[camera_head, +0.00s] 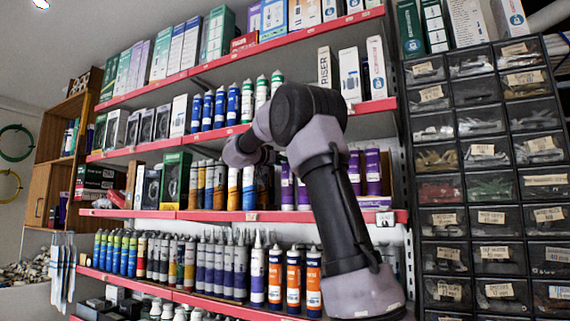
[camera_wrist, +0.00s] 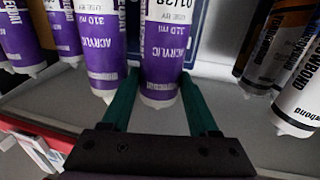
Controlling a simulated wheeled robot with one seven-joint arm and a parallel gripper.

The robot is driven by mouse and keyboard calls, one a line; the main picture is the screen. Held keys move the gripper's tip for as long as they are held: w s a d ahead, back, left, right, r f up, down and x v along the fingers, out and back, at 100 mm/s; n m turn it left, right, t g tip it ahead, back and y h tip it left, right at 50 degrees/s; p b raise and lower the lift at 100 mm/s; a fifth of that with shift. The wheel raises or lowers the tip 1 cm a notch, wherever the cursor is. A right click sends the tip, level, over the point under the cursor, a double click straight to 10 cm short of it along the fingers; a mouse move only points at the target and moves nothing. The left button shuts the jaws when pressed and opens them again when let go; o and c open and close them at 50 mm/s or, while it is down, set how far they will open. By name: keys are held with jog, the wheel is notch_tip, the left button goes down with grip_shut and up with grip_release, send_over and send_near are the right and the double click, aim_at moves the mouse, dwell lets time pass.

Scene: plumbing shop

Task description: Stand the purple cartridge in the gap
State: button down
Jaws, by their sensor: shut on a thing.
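The purple cartridge (camera_wrist: 165,45), a purple and white tube with upside-down lettering in the wrist view, is between the two green fingers of my gripper (camera_wrist: 161,82). The gripper is shut on it near its white end. In the head view my arm hides the gripper and most of this part of the shelf. Other purple cartridges (camera_wrist: 102,50) stand in a row to its left in the wrist view. An open space (camera_wrist: 215,70) lies on its right, before the brown and white cartridges. I cannot tell whether the held cartridge touches the shelf.
In the head view, purple cartridges (camera_head: 373,172) also show right of my arm, and white and orange ones (camera_head: 233,187) stand to the left. Red-edged shelves (camera_head: 240,216) run above and below. A dark drawer cabinet (camera_head: 487,185) stands close on the right.

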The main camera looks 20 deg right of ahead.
jog(key=shift+c, duration=2.2)
grip_release()
jog(key=shift+f, duration=0.1)
